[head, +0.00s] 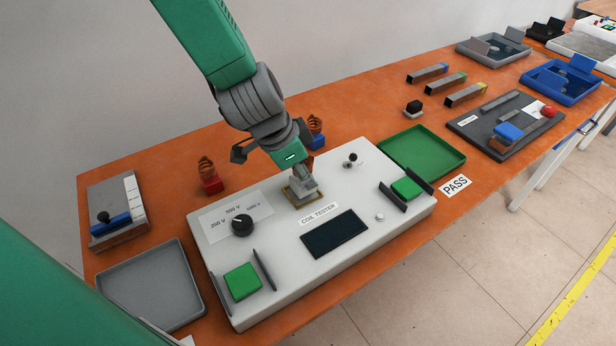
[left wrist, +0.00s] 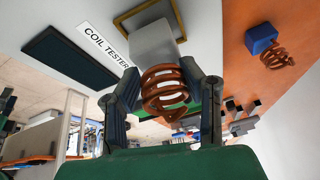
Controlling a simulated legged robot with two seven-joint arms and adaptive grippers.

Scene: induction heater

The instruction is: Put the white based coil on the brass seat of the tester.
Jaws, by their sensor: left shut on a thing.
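My left gripper (head: 292,163) points down over the white coil tester (head: 368,215). In the left wrist view its two fingers (left wrist: 168,90) are shut on the copper winding of the white based coil (left wrist: 162,92). The coil's pale base (left wrist: 154,44) points away from the gripper, towards the tester top. The square brass seat (left wrist: 122,20) shows around part of the base there; in the head view the base (head: 302,187) appears within the seat's outline (head: 299,205). I cannot tell whether the base touches the seat. My right gripper is not in view.
A red based coil (head: 210,184) stands left of the gripper, and a blue based coil (head: 318,140) stands close behind it. A black knob (head: 242,225) and a small black-topped lever (head: 351,159) are on the tester. A grey tray (head: 150,288) and a green tray (head: 424,153) flank the tester.

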